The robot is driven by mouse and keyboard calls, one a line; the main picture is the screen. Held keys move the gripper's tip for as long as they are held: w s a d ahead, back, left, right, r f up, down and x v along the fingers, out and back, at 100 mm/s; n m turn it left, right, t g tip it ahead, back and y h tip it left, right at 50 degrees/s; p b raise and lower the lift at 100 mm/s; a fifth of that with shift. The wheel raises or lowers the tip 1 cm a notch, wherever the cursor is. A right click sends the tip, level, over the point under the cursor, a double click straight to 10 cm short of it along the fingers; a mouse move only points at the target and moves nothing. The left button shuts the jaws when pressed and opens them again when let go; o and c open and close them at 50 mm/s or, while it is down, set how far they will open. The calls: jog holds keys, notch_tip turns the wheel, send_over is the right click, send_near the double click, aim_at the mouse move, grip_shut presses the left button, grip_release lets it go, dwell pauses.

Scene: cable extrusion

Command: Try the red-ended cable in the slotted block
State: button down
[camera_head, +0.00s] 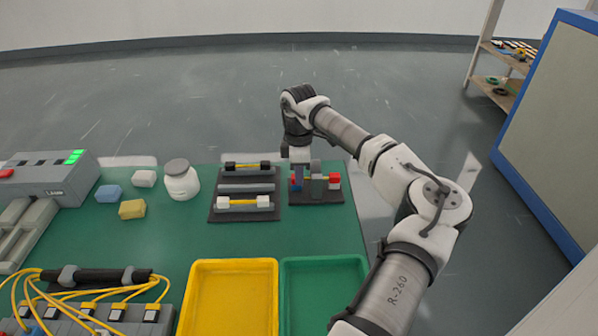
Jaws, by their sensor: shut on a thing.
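The slotted block (317,187) is a grey upright piece on a dark base plate (318,198), right of the rack on the green table. The red-ended cable (334,181) lies across the block, with one red end to its right and red also showing to its left. My gripper (299,172) points down at the left part of the cable and is shut on it. The fingers and block hide the cable's middle, so I cannot tell how deep it sits in the slot.
A dark rack (246,188) left of the block holds a black-ended cable (247,166) and a white-ended cable (244,202). A yellow tray (235,263) and a green tray (325,261) stand in front. A white jar (181,183) stands left of the rack.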

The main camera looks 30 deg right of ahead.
jog(key=shift+f, duration=0.1)
dwell(0.3)
jog(key=c, duration=1.2)
grip_release()
